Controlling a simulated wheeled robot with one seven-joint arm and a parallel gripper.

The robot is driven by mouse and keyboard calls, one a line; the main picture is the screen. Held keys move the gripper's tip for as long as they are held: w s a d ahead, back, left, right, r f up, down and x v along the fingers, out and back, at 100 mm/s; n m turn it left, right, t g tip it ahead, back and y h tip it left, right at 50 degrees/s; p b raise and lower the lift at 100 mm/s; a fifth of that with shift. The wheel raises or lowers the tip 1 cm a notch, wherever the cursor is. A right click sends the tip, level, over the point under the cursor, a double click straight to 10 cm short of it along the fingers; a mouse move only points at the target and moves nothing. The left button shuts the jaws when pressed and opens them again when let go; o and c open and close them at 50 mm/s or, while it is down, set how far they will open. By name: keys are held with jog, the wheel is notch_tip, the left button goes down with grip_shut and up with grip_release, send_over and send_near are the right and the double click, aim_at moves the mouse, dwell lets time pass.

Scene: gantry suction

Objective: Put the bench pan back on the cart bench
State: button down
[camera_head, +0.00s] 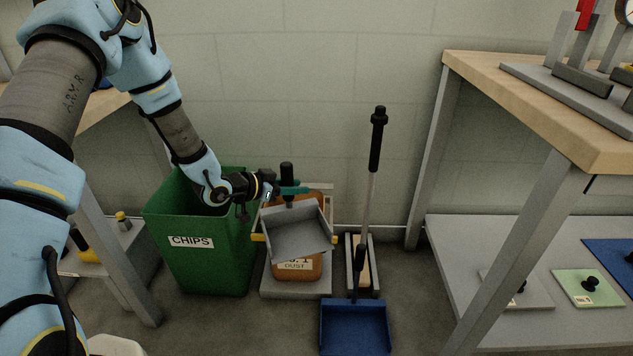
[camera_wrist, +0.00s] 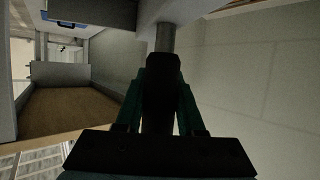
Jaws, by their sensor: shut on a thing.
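The bench pan (camera_head: 300,236) is a small grey metal scoop with a black upright handle (camera_head: 287,172). My gripper (camera_head: 290,188) is shut on this handle, and the pan hangs below it, tilted, with its open side toward the head camera. In the wrist view the dark handle (camera_wrist: 162,85) stands between the green fingers of my gripper (camera_wrist: 162,105). The pan overlaps an orange-brown dust container; I cannot tell whether they touch. I cannot tell which bench is the cart bench. A wood-topped bench (camera_head: 480,75) stands at the right.
A green chips bin (camera_head: 200,255) stands left of the pan, close to my wrist. The dust container (camera_head: 312,268) is behind the pan. A long-handled blue dustpan (camera_head: 356,328) stands at the right. The right bench has a lower shelf (camera_head: 470,260). Another bench is partly hidden behind my arm.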

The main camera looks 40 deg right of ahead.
jog(key=w+a+f+n+t+y, duration=0.1)
jog(key=w+a+n+t+y, duration=0.3)
jog(key=a, duration=1.2)
jog(key=w+a+f+n+t+y, duration=0.2)
jog(key=w+a+n+t+y, duration=0.2)
jog(key=a+n, duration=0.4)
jog(key=w+a+f+n+t+y, duration=0.1)
jog(key=w+a+n+t+y, duration=0.4)
jog(key=a, duration=1.8)
jog(key=shift+w+a+f+n, duration=0.3)
jog(key=shift+w+n, duration=0.15)
jog(key=shift+n, duration=0.05)
jog(key=shift+r, duration=0.1)
